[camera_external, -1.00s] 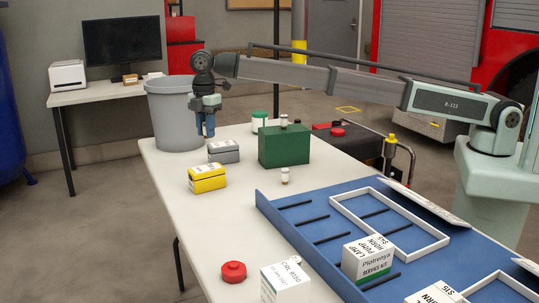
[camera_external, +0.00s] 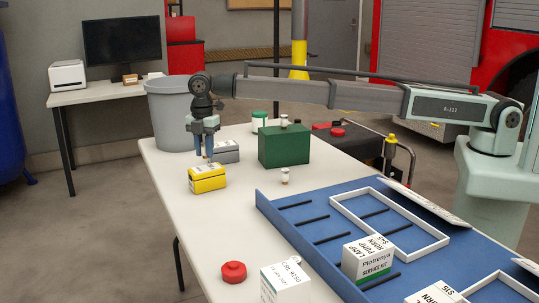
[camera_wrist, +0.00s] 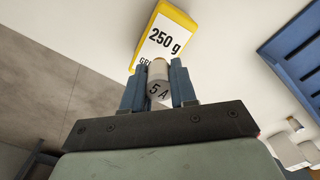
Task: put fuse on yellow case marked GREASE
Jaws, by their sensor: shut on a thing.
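The yellow case (camera_external: 207,179) lies on the white table. In the wrist view its white label (camera_wrist: 167,38) reads "250 g", with "GR" partly showing below; the rest is hidden. My gripper (camera_external: 204,155) is shut on a fuse (camera_wrist: 158,80), a small white and grey cylinder marked "5 A". The fuse sits between the blue fingers, which are above and just behind the yellow case in the external view. The fuse's lower end appears close to the case edge in the wrist view; I cannot tell the height gap.
A grey case (camera_external: 226,152) stands right beside my gripper. A green box (camera_external: 284,147) with a small fuse-like cylinder (camera_external: 284,121) on top is further right. Another small cylinder (camera_external: 285,176) stands on the table. A grey bin (camera_external: 168,115) is behind, and a blue tray (camera_external: 300,215) lies right.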

